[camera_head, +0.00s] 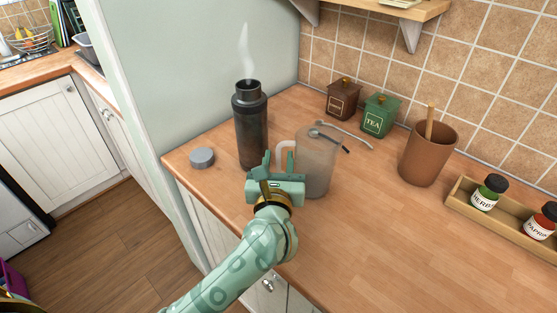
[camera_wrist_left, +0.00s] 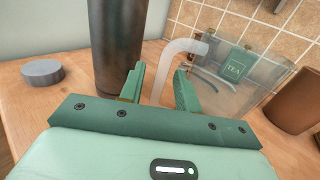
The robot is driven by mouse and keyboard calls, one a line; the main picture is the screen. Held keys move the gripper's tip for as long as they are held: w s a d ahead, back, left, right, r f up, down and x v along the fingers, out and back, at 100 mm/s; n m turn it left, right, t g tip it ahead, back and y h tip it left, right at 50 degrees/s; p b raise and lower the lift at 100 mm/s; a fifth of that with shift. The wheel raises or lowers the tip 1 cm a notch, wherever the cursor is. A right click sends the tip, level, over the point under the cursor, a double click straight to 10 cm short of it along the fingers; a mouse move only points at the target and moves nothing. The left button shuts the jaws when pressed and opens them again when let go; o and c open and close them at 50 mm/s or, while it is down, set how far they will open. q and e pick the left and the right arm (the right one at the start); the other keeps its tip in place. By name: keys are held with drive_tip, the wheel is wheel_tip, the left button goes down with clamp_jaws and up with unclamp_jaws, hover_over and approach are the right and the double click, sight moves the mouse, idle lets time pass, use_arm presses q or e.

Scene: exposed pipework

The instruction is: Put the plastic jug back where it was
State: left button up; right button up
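The translucent plastic jug (camera_head: 319,165) stands upright on the wooden counter, its pale handle on its left side. In the left wrist view the jug's handle (camera_wrist_left: 160,75) rises between the fingers of my left gripper (camera_wrist_left: 160,85), with a visible gap on each side. My left gripper (camera_head: 279,163) is open in front of the handle in the head view and partly covers the jug's lower left. My right gripper is not in view.
A dark steaming flask (camera_head: 250,130) stands close left of my gripper, with a grey lid (camera_head: 202,158) farther left. Behind are a brown canister (camera_head: 343,100), a green tea canister (camera_head: 379,116) and a spoon (camera_head: 343,128). A brown pot (camera_head: 427,155) and spice tray (camera_head: 462,197) stand right. The front right counter is clear.

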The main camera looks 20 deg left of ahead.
use_arm(q)
drive_tip(key=shift+r, duration=0.3)
drive_tip(key=p+v, duration=0.1)
drive_tip(key=v, duration=1.1)
drive_tip(key=shift+f, duration=0.15)
idle(0.7)
